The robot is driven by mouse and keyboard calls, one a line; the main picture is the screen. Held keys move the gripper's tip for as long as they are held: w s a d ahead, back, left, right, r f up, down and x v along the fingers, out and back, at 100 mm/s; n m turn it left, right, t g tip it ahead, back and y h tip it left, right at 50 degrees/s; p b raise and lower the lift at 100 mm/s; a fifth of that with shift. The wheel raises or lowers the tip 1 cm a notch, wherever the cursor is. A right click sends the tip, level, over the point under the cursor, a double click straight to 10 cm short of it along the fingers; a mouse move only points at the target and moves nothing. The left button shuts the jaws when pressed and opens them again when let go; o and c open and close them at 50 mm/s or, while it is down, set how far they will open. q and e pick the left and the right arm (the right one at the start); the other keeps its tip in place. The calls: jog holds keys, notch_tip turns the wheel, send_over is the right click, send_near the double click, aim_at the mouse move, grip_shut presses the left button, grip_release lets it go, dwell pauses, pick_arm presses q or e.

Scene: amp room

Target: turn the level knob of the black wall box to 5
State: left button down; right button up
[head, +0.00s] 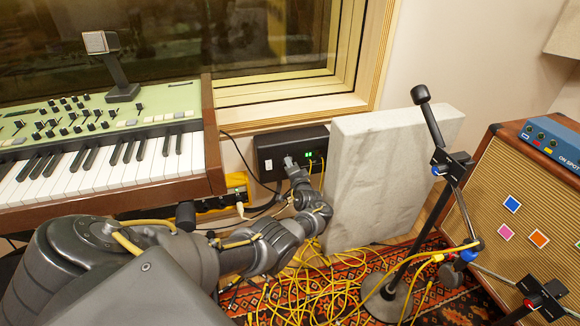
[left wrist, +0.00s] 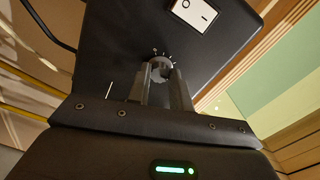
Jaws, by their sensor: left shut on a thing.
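The black wall box (head: 268,158) is fixed on the wall below the window, right of the keyboard. In the left wrist view its dark face (left wrist: 120,60) fills the middle. My left gripper (head: 289,163) reaches the box front from below. In the left wrist view its two fingers (left wrist: 162,80) are shut on the round level knob (left wrist: 160,69), one on each side. White tick marks show around the knob's upper edge; the fingers hide its lower part, and I cannot read the pointer's setting. My right gripper does not show.
A white rocker switch (left wrist: 195,13) sits on the box near the knob. Small green lights (head: 309,154) and yellow cables are at its right. A pale panel (head: 375,170) stands close right, the keyboard (head: 120,165) left. Yellow cables (head: 320,290) cover the rug near a microphone stand (head: 430,120).

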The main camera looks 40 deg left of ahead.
pick_arm(q)
jog(key=shift+w+m, duration=0.1)
jog(key=shift+m, duration=1.4)
jog(key=c, duration=1.3)
grip_release()
jog(key=shift+o, duration=0.2)
jog(key=shift+d, duration=0.1)
